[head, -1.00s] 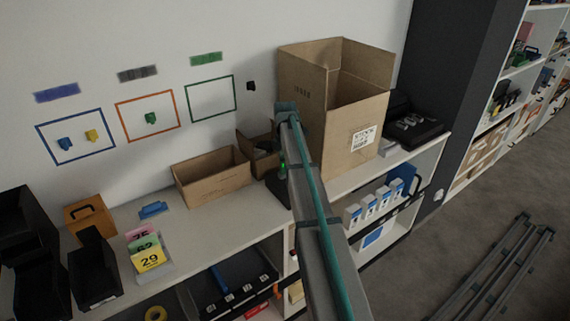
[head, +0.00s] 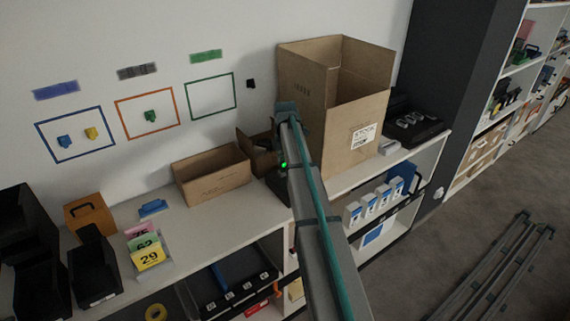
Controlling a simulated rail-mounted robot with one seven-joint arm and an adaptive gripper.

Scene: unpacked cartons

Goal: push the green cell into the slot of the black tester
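The black tester (head: 277,183) stands on the white counter below the open carton, partly hidden behind my arm. A small bright green spot (head: 284,165) glows at the tester, right against the edge of my arm. I cannot tell whether the spot is a lamp or part of the green cell, and no separate cell shows. My arm reaches up from the bottom of the head view and covers the right side of the tester. My gripper's fingers are hidden behind the arm.
A tall open carton (head: 312,88) stands close to the right of my arm. A low open carton (head: 211,173) is to the left, with a small brown box (head: 258,152) behind the tester. Numbered cards (head: 147,250) stand farther left. Counter between cards and low carton is mostly clear.

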